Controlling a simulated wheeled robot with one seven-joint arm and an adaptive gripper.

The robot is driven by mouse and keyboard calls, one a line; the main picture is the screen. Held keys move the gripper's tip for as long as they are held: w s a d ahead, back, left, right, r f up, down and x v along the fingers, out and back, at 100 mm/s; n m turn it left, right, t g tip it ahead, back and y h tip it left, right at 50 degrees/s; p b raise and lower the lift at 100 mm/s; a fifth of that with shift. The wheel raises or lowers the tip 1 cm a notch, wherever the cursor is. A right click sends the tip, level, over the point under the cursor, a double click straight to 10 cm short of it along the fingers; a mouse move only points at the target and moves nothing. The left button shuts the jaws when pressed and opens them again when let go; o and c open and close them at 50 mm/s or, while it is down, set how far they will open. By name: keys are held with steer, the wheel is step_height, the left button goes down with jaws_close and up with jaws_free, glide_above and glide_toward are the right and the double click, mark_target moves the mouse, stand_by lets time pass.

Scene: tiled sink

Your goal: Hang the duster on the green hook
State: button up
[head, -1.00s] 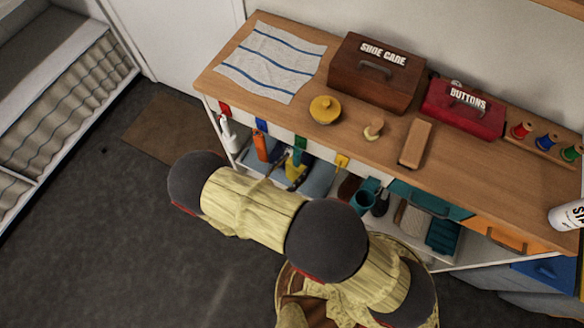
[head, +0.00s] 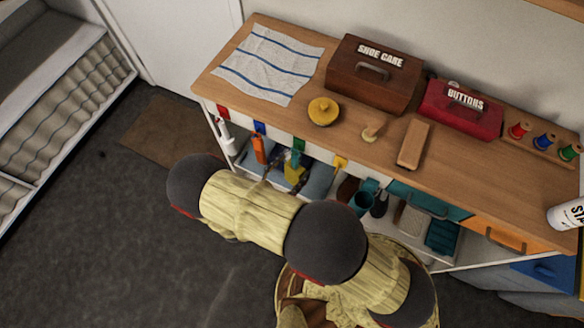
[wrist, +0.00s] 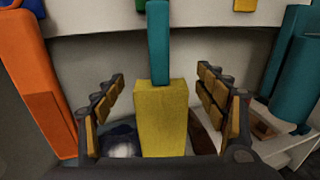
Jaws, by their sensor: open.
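The duster has a yellow block-like head (wrist: 161,118) and a teal handle (wrist: 158,45). It is upright in the wrist view, handle up, and its top end is cut off by the frame. In the head view the duster (head: 294,174) is below the green hook (head: 299,144) on the shelf front, the handle close under it. I cannot see whether the handle is caught on the hook. My gripper (wrist: 160,98) is open around the yellow head, with a visible gap on each side. In the head view my arm partly hides the gripper.
An orange tool (head: 259,149) hangs by the blue hook (head: 260,128), left of the duster. A white tool (head: 227,138) is by the red hook (head: 222,112). A yellow hook (head: 340,162) and teal mug (head: 362,194) are to the right. The worktop (head: 470,180) is above.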

steer(key=shift+o, duration=0.3)
steer(key=v, duration=1.2)
steer(key=shift+f, duration=0.1)
